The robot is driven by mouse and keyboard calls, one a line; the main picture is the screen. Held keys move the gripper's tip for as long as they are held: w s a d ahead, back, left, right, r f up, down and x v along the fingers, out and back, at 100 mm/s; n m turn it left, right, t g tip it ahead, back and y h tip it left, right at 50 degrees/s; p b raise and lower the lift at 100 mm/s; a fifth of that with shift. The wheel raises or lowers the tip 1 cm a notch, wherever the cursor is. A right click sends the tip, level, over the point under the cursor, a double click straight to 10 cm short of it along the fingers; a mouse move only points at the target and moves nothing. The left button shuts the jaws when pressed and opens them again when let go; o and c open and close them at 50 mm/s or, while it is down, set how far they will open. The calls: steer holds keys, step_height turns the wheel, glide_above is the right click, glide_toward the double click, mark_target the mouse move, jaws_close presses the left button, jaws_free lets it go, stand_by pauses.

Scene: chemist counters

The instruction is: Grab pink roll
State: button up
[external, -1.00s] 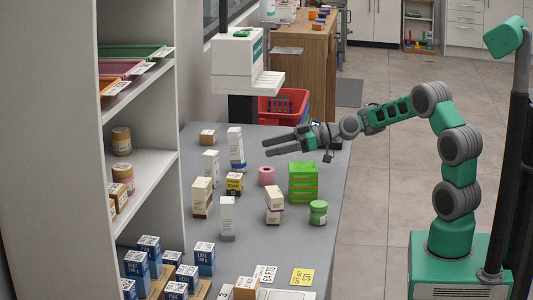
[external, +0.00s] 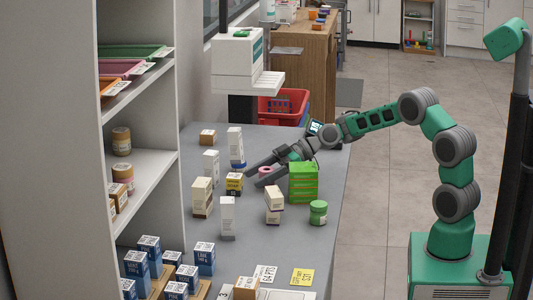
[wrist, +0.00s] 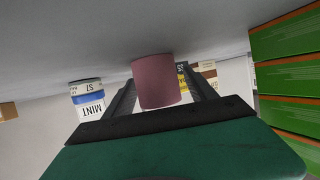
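The pink roll (external: 265,170) stands on the grey counter, partly hidden by my gripper in the external view. In the wrist view the pink roll (wrist: 157,82) is upright in the picture's middle, between my two dark fingers. My gripper (external: 258,173) is low over the counter with its fingers apart, one on each side of the roll. In the wrist view my gripper (wrist: 160,90) shows a gap between each finger and the roll, so it is open and not holding it.
A green stack of boxes (external: 303,182) stands close to the right of my gripper. A yellow-and-black box (external: 234,184) and a tall white-and-blue box (external: 236,147) stand to the left. White boxes (external: 274,205) and a green jar (external: 318,212) are nearer the front.

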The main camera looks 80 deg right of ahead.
steer(key=c, duration=1.3)
